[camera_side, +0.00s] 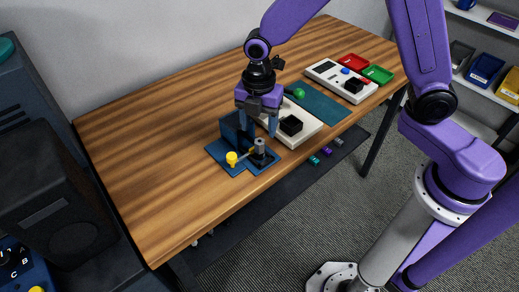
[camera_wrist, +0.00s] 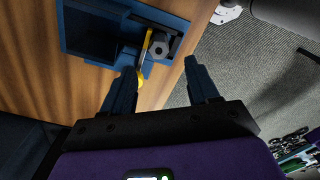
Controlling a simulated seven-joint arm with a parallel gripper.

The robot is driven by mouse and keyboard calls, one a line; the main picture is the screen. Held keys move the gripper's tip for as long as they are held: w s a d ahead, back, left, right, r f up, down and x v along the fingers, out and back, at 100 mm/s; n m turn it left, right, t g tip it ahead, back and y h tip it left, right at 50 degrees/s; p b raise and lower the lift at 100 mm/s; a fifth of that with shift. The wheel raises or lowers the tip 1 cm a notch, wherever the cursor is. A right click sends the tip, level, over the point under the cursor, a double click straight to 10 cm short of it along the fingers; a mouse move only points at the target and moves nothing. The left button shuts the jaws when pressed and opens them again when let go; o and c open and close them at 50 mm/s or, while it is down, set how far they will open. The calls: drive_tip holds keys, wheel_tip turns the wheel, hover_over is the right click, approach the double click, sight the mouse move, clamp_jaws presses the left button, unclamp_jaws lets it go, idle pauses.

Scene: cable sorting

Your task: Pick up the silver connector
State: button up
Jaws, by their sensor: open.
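A grey, silver-looking cylindrical piece (camera_side: 260,145) stands upright on a black holder at the right of the blue fixture (camera_side: 229,167). In the wrist view this grey piece (camera_wrist: 160,49) shows end-on, just beyond my fingertips. A yellow-headed part (camera_side: 231,158) is beside it; its yellow length (camera_wrist: 146,46) lies close by in the wrist view. My gripper (camera_side: 256,123) is open and empty above the fixture, pointing down. In the wrist view my gripper (camera_wrist: 160,68) has its fingers apart, with the grey piece beyond the gap. A small grey piece (camera_side: 338,142) also sits below the table's front edge.
A white block with a black box (camera_side: 291,125) stands close right of the fixture. Farther back are a teal mat (camera_side: 325,107), a white panel (camera_side: 341,78), a red tray (camera_side: 353,62) and a green tray (camera_side: 379,74). The table's left side is clear (camera_side: 150,150).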

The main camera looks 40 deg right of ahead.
sight(259, 141)
drive_tip(key=shift+w+d+f, duration=0.1)
drive_tip(key=shift+d+f, duration=0.05)
drive_tip(key=shift+f, duration=1.3)
drive_tip(key=shift+w+d+f, duration=0.1)
drive_tip(key=shift+f, duration=1.35)
clamp_jaws()
